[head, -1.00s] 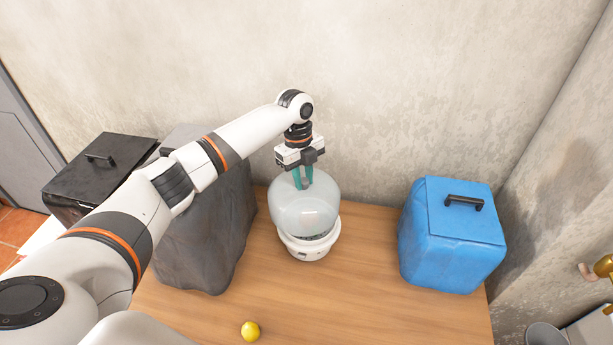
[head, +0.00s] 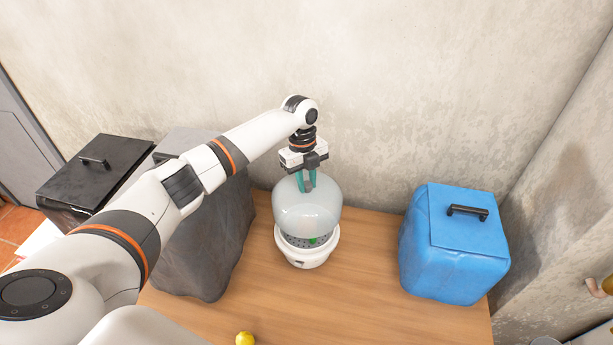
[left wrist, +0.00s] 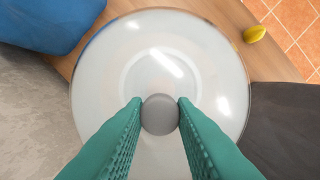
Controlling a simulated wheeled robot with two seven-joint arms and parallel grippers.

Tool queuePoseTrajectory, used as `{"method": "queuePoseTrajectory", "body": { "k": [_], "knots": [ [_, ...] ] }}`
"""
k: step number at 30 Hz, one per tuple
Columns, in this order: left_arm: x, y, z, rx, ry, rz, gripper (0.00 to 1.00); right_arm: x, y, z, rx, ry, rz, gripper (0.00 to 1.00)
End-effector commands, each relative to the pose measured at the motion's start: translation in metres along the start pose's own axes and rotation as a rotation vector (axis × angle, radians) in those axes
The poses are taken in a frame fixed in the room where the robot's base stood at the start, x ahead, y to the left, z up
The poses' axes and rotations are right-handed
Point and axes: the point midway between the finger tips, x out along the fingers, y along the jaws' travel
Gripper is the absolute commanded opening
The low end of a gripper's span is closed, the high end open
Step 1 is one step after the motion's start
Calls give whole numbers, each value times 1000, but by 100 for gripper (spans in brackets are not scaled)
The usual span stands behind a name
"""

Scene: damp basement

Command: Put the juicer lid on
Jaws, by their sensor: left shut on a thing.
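The juicer lid (head: 307,212) is a clear, whitish dome. My left gripper (head: 306,187) is shut on the lid's grey knob, which shows between the teal fingers (left wrist: 159,114) in the left wrist view. The lid (left wrist: 105,75) fills the middle of that view. The white juicer base (head: 306,255) stands on the wooden table below the lid. A dark perforated part and a bit of green show inside the base, under the lid's front edge. The lid is over the base; I cannot tell whether its rim touches it all round. My right gripper is not in view.
A blue container (head: 455,245) with a black handle stands to the right. A dark grey covered block (head: 205,240) stands close on the left, with a black box (head: 90,175) beyond. A yellow fruit (head: 245,339) lies at the front of the table (head: 370,300). A concrete wall is behind.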

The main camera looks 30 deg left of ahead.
Motion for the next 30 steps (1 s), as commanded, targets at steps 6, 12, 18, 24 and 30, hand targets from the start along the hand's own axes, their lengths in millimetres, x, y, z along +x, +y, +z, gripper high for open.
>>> {"method": "queuePoseTrajectory", "body": {
  "k": [6, 12, 18, 24, 30],
  "knots": [
    [16, 0, -3, 0, 1, 0, 0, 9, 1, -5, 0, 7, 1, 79],
    [15, 0, -3, 0, 1, 0, 0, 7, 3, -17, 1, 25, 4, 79],
    [16, 0, -3, 0, 1, 0, 0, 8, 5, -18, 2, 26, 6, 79],
    [22, 0, -4, 0, 0, -1, 0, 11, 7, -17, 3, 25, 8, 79],
    [32, 0, -5, 0, 0, -1, 0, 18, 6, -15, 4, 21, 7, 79]
  ]
}}
